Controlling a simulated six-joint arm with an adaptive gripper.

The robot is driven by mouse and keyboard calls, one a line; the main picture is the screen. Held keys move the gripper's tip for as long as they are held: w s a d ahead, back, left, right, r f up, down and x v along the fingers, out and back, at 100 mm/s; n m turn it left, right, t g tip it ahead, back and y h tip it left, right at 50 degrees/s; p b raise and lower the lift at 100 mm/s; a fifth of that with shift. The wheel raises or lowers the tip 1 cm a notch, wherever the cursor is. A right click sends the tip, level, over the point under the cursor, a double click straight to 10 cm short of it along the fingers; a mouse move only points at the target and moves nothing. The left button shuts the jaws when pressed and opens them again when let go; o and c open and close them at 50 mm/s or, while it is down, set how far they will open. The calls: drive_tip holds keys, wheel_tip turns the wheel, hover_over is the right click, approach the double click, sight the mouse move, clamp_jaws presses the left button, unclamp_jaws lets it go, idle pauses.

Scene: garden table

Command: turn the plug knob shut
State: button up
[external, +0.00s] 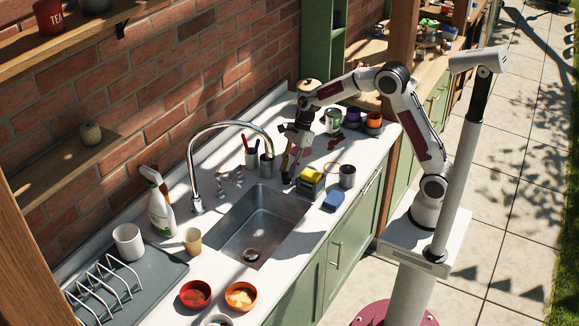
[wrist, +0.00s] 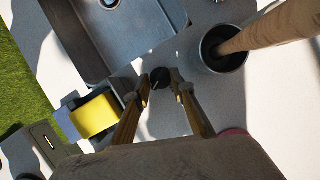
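A small round black knob (wrist: 160,77) with a pale mark on top sits on the white counter beside the steel sink (wrist: 103,45) in the wrist view. My gripper (wrist: 159,82) is open, with its two fingers apart on either side of the knob in that view. I cannot tell whether either finger touches it. In the external view my gripper (external: 289,176) points down at the counter by the sink's far right corner. The knob is hard to separate from the dark fingertips there. The sink drain (external: 251,254) shows at the bottom of the basin.
A dark cup (wrist: 222,52) with a wooden handle in it stands close to the right finger. A yellow sponge in a holder (wrist: 94,115) is close to the left finger. The tap (external: 194,190) stands behind the sink.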

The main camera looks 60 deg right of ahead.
drive_tip(key=n, duration=0.2)
drive_tip(key=n+g, duration=0.1)
drive_tip(key=shift+w+n, duration=0.2)
drive_tip(key=shift+n, duration=0.2)
drive_tip(key=w+d+r+m+t, duration=0.1)
drive_tip(key=w+r+m+t, duration=0.2)
drive_tip(key=r+m, duration=0.3)
drive_tip(key=w+d+r+m+t+y, duration=0.1)
drive_tip(key=r+m+t, duration=0.4)
drive_tip(key=r, duration=0.8)
drive_tip(key=w+d+r+m+t, duration=0.2)
drive_tip(key=w+r+m+t, duration=0.1)
drive_tip(key=r+m, duration=0.4)
drive_tip(key=shift+w+d+r+t+y, duration=0.3)
drive_tip(key=shift+w+r, duration=0.5)
drive_tip(key=shift+r, duration=1.05)
drive_tip(key=shift+a, duration=0.15)
